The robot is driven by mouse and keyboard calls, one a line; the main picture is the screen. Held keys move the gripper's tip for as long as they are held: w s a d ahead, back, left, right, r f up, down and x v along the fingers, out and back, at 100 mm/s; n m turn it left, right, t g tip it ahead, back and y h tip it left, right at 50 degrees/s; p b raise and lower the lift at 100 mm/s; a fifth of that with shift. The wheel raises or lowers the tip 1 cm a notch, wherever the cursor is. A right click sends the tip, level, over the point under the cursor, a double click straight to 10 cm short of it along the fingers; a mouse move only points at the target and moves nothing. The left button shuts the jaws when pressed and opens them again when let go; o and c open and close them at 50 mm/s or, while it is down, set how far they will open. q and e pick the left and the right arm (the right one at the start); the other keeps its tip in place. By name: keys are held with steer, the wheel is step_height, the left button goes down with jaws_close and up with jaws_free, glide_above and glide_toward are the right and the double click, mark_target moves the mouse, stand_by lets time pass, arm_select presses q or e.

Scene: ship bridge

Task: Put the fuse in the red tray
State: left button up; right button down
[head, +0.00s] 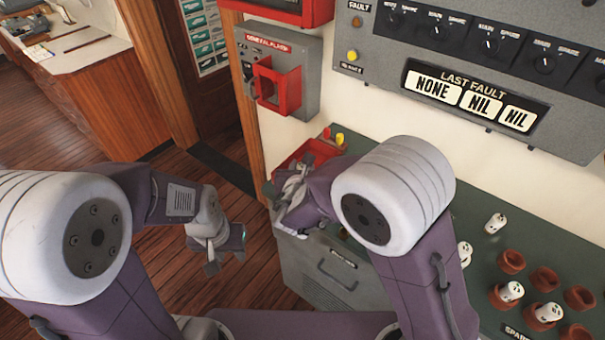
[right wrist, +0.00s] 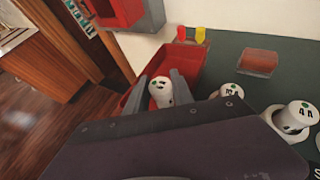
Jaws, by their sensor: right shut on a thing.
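The red tray (head: 318,147) stands at the far left end of the green counter, partly hidden by my right arm in the head view. In the right wrist view the tray (right wrist: 186,57) lies behind and around my fingers. My right gripper (head: 288,190) is at the tray, shut on a white fuse (right wrist: 160,90) with dark marks on its end. The fuse appears over the tray; I cannot tell whether it touches the bottom. My left gripper (head: 226,258) hangs left of the counter, over the floor, with its fingers apart and empty.
Several white fuses and brown sockets (head: 544,278) fill the right of the counter (head: 420,160). One fuse (head: 495,222) stands nearer the wall. A red alarm box (head: 280,83) hangs above the tray. Red and yellow pieces (right wrist: 200,35) stick up at the tray's back.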

step_height(320, 180, down, 3)
steer(key=shift+f, duration=0.1)
steer(key=shift+f+b, duration=0.15)
steer(key=shift+b, duration=0.25)
steer(key=c, duration=1.4)
jaws_free()
steer(key=shift+o, duration=0.2)
